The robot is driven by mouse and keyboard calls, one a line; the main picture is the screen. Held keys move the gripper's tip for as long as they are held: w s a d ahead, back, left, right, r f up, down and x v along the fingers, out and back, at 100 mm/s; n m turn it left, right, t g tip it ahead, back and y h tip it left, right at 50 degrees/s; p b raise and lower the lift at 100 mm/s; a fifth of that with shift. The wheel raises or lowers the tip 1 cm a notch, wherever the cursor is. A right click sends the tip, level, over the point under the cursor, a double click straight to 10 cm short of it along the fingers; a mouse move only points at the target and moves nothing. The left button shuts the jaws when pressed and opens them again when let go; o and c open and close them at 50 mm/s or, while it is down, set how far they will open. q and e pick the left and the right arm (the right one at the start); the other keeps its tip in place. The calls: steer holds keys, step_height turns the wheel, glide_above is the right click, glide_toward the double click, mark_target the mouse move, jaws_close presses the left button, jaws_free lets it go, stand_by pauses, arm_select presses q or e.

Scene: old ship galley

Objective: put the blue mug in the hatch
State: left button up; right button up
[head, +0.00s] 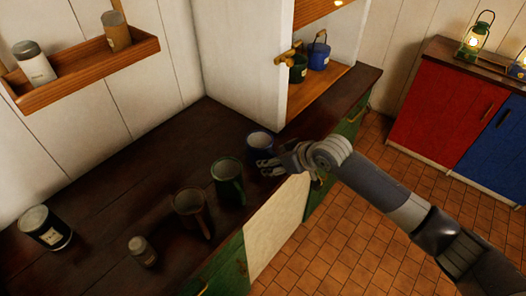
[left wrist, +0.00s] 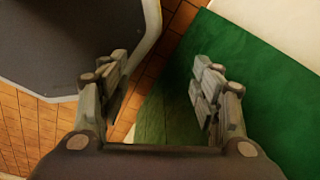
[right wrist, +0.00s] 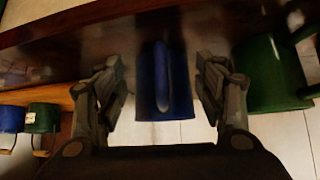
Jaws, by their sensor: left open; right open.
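The blue mug (head: 259,143) stands on the dark wooden counter, beside a green mug (head: 227,180). My right gripper (head: 268,165) is open close to the blue mug. In the right wrist view, the blue mug (right wrist: 162,85) and its handle show between the open fingers (right wrist: 163,90), and gaps show on both sides. The hatch (head: 318,92) is an open recess in the white wall with a wooden floor, holding a green pot (head: 298,68) and a blue pot (head: 318,56). My left gripper (left wrist: 160,95) is open and empty in the left wrist view, above floor tiles and a green panel.
A brown mug (head: 190,206), a small jar (head: 142,251) and a dark canister (head: 46,227) stand along the counter (head: 130,165). A white wall panel (head: 240,62) borders the hatch on the left. Red and blue cabinets (head: 435,115) stand across the tiled floor.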

steer(key=shift+x, duration=1.55)
steer(key=shift+a+r, duration=0.1)
steer(key=shift+r, duration=0.05)
steer(key=c, duration=1.2)
